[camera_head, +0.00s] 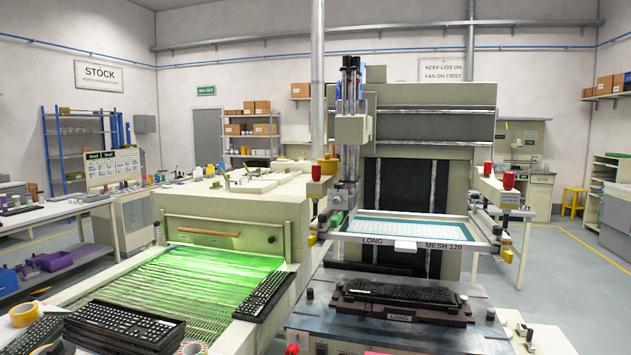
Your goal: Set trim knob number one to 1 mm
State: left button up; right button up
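The printing machine shows a screen frame (420,228) marked LONG and MESH 120 above a metal table (345,318). On that table a black keyboard (400,292) lies in a dark fixture (370,307) labelled LONG. I cannot tell which is trim knob number one, and no scale or reading is legible. Neither of my grippers is in view.
A dryer with a green-lit conveyor (190,290) stands left of the printer, with a keyboard (265,297) at its edge. Black keyboards (125,325) are stacked at the lower left near yellow tape (25,314). Open floor (565,275) lies to the right.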

aim_at(316, 168)
jog(key=i+l+u, duration=0.2)
jog(key=u, duration=1)
jog(key=i+l+u, duration=0.15)
jog(key=l+u, duration=0.2)
jog(key=l, duration=0.35)
jog(key=l+u, duration=0.4)
jog(key=l, duration=0.3)
